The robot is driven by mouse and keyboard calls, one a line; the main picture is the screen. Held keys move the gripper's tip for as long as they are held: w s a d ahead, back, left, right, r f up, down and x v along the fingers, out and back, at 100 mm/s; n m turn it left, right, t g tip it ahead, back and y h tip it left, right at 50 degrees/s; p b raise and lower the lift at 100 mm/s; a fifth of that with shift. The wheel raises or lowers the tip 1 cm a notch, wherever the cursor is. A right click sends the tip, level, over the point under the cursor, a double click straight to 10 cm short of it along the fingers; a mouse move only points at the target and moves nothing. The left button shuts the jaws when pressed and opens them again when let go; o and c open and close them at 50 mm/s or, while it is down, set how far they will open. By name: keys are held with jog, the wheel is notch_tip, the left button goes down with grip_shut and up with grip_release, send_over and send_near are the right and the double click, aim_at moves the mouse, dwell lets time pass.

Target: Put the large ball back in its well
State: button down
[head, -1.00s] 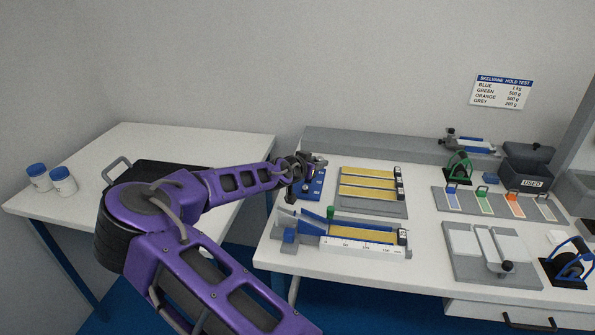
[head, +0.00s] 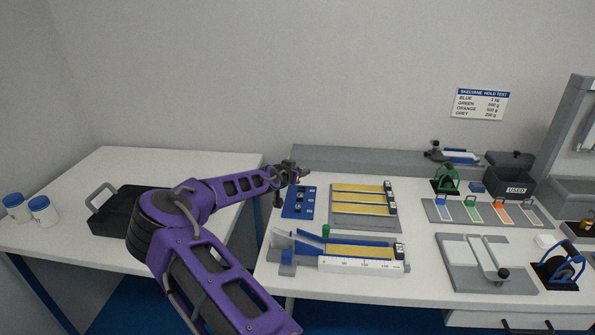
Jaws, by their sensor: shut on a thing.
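The blue block with wells (head: 299,203) lies at the left end of the right-hand table. Several small pale or silvery spots show on its top, too small to tell balls from empty wells. My gripper (head: 299,174) is just behind and above the block's far edge, at the end of my purple arm. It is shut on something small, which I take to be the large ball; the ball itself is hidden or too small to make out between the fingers.
Right of the block is a grey rack of yellow strips (head: 365,208). In front stands a ramp with a yellow track and scale (head: 350,256), with a green-topped post (head: 326,231). A black tray (head: 125,208) is on the left table; a gap separates the tables.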

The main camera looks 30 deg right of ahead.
jog(key=shift+f+b, duration=0.45)
jog(key=shift+f, duration=1.55)
jog(key=shift+f+b, duration=1)
jog(key=shift+b, duration=0.15)
jog(key=shift+b, duration=1)
jog(key=shift+c, duration=2.3)
grip_release()
